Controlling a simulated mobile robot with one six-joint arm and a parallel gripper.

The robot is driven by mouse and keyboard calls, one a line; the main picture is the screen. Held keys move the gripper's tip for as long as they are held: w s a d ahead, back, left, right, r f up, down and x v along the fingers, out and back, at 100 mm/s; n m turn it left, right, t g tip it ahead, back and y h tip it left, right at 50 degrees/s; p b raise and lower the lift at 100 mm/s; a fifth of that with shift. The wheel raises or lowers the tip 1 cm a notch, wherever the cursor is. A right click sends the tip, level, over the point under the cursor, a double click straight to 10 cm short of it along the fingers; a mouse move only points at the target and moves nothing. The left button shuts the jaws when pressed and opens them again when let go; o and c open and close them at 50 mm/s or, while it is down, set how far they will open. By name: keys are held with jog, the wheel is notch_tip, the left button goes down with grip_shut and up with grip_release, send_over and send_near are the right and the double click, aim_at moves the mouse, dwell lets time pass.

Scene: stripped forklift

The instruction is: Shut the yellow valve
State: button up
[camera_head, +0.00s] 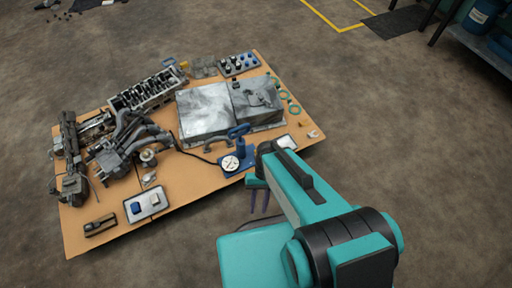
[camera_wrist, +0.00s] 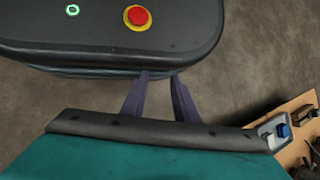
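I cannot make out a yellow valve for certain in either view. A blue pump-like fitting with a blue handle (camera_head: 238,131) and a round white gauge (camera_head: 230,163) stands at the front edge of the wooden board (camera_head: 190,188). My gripper (camera_head: 260,208) hangs just in front of that edge, apart from the fitting and pointing down. In the wrist view my gripper (camera_wrist: 160,76) has its two dark fingers apart with nothing between them. My teal arm hides part of the board's right front corner.
On the board lie a grey metal box (camera_head: 205,110), an engine head (camera_head: 148,90), manifold parts (camera_head: 125,140), green rings (camera_head: 294,109) and a small tray with a blue piece (camera_head: 146,205). A blue drum (camera_head: 482,16) stands on a shelf at upper right.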

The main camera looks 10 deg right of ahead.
jog(key=s+d+r+h+p, duration=0.1)
jog(key=d+r+p, duration=0.3)
jog(key=r+p, duration=0.9)
jog(key=s+d+r+t+h+p, duration=0.1)
jog(key=d+r+p, duration=0.3)
jog(key=r+p, duration=0.9)
jog(key=p, duration=0.3)
jog(key=shift+n+h+p, duration=0.4)
